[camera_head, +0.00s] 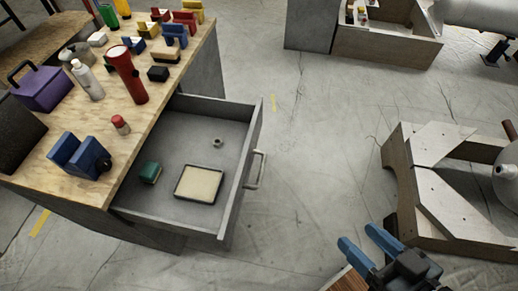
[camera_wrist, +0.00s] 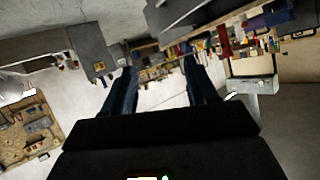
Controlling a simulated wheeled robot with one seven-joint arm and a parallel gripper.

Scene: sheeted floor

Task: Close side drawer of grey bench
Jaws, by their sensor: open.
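The grey bench (camera_head: 205,75) with a wooden top stands at the left in the head view. Its side drawer (camera_head: 228,190) is pulled well out to the right, with a metal bar handle (camera_head: 257,169) on its front. Inside the drawer lie a framed cream tray (camera_head: 199,183), a green block (camera_head: 150,172) and a small ring-like part (camera_head: 217,142). My gripper (camera_head: 357,236) has blue fingers spread apart and empty, at the lower right of the drawer, clear of its handle. The wrist view also shows the open fingers (camera_wrist: 157,76); I cannot surely pick out the drawer there.
Tools and bottles crowd the bench top, among them a red cylinder (camera_head: 127,75) and a purple toolbox (camera_head: 42,88). A wooden stand (camera_head: 405,185) is at the right. A wooden crate (camera_head: 385,47) is at the back. Sheeted floor between drawer and stand is clear.

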